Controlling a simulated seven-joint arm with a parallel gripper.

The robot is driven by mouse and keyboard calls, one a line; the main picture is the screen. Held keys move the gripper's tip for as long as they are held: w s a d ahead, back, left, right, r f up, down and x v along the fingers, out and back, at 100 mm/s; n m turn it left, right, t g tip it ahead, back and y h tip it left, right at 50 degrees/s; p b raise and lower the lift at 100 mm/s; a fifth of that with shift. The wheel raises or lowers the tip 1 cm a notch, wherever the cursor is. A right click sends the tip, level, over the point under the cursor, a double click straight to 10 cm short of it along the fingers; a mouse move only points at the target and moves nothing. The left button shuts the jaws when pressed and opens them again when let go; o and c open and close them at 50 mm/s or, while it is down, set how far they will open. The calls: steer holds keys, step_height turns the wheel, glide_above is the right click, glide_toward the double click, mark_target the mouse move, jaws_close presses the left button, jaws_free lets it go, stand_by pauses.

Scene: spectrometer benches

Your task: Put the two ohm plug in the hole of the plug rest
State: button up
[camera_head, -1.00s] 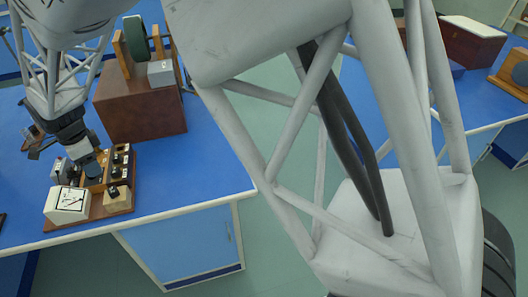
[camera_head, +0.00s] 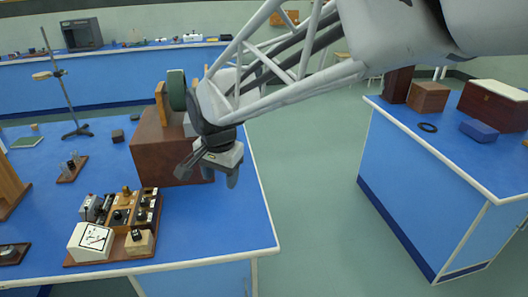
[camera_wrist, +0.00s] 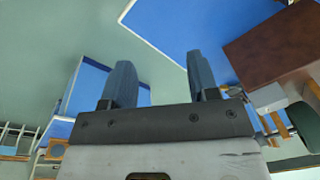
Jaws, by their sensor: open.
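My gripper (camera_head: 217,174) hangs in the air in front of the brown wooden box, to the right of the apparatus board (camera_head: 72,264). In the wrist view its two fingers (camera_wrist: 159,64) are apart with nothing between them. The board carries a white meter with a dial (camera_head: 91,241), a pale wooden block with a dark top (camera_head: 139,242), and a wooden plug box (camera_head: 122,213) with several black-topped parts. The two ohm plug and the hole of the plug rest are too small to tell apart here.
A brown box (camera_head: 165,150) with a green coil stands behind the board. A retort stand (camera_head: 60,90) and a small dark-based item (camera_head: 73,168) are to the left. A green aisle separates this blue bench from the right bench (camera_head: 430,150), which bears boxes and a black ring.

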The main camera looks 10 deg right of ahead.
steer(key=s+d+n+t, duration=0.1)
steer(key=s+d+n, duration=0.5)
steer(key=s+d, duration=1.1)
steer(key=shift+s+d+r+n+h, duration=0.2)
steer(key=shift+s+d+n+h, duration=0.15)
steer(key=shift+s, duration=0.85)
